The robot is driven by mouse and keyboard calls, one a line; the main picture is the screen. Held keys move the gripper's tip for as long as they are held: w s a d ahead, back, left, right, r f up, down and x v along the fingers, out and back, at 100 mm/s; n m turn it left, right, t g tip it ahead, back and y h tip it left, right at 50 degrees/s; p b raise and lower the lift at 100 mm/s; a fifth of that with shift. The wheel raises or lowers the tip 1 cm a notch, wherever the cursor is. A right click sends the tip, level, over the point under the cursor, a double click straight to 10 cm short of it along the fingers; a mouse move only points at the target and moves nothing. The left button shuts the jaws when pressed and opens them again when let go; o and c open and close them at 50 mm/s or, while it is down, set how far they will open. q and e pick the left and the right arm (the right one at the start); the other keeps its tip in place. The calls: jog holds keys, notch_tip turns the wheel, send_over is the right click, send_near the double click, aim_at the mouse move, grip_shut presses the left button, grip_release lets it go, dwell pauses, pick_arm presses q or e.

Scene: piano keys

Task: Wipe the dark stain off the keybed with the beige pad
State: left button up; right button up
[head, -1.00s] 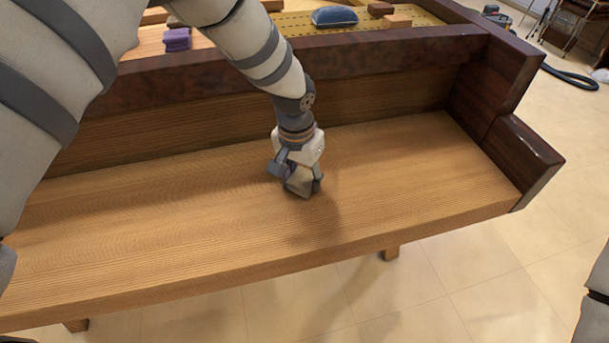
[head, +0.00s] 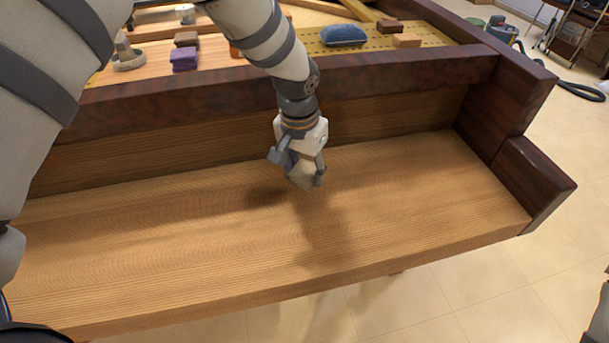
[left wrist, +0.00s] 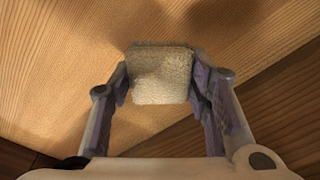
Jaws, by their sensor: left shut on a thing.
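My left gripper (head: 302,170) is shut on the beige pad (head: 303,177), above the wooden keybed (head: 180,255). The left wrist view shows the pad (left wrist: 162,75) between the two fingers of the left gripper (left wrist: 160,88). The pad looks raised off the wood, as the shadows lie apart from it. A dark patch (head: 266,197) shows on the keybed left of the pad, and a fainter one lies in front of it. I cannot tell stain from shadow. My right gripper is not in view.
A dark wooden rail (head: 400,72) runs behind the keybed, and a dark end block (head: 535,183) closes its right side. Behind the rail lie a blue cushion (head: 343,35), a purple block (head: 184,59) and a tan block (head: 407,41). The keybed's right part is clear.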

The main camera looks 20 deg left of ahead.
pick_arm(q)
jog(key=shift+r, duration=1.6)
